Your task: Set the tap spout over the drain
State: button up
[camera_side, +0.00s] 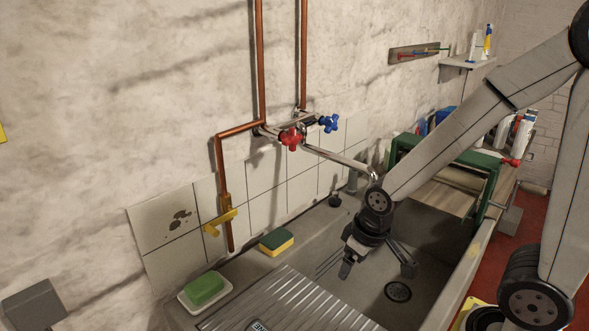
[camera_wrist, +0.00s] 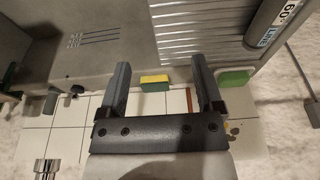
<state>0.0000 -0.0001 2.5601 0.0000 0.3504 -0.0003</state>
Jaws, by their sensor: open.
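The metal tap spout (camera_side: 338,158) runs from the wall mixer with its red handle (camera_side: 291,138) and blue handle (camera_side: 329,123). It slants out to the right over the back of the grey sink, and its tip lies close to my wrist in the picture. The round dark drain (camera_side: 397,291) is in the sink floor, to the front and right of the spout tip. My gripper (camera_side: 377,268) is open and empty, fingers pointing down over the sink. In the wrist view my gripper (camera_wrist: 162,82) has nothing between its fingers. A chrome cylinder (camera_wrist: 45,168) there may be the tap.
A yellow-green sponge (camera_side: 277,242) and a green soap (camera_side: 204,289) on a dish lie on the left ledge. A ribbed drainboard (camera_side: 290,305) adjoins the sink. Copper pipes (camera_side: 260,60) run up the wall.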

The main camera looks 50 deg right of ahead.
dwell(0.4)
jog(key=shift+c, duration=1.2)
jog(key=w+d+r+g+h, duration=0.1)
jog(key=w+d+r, duration=0.4)
jog(key=r, duration=0.5)
jog(key=w+d+r+g+h, duration=0.1)
jog(key=w+d+r, duration=0.5)
jog(key=r, duration=0.5)
jog(key=shift+w+d+g, duration=0.2)
jog(key=shift+d+g, duration=0.1)
jog(key=shift+d, duration=0.8)
jog(key=shift+f, duration=0.1)
jog(key=shift+d+f, duration=0.25)
jog(key=shift+f, duration=1)
jog(key=shift+d+f, duration=0.25)
jog(key=shift+f, duration=0.95)
jog(key=shift+d+f, duration=0.25)
jog(key=shift+f, duration=1)
grip_shut()
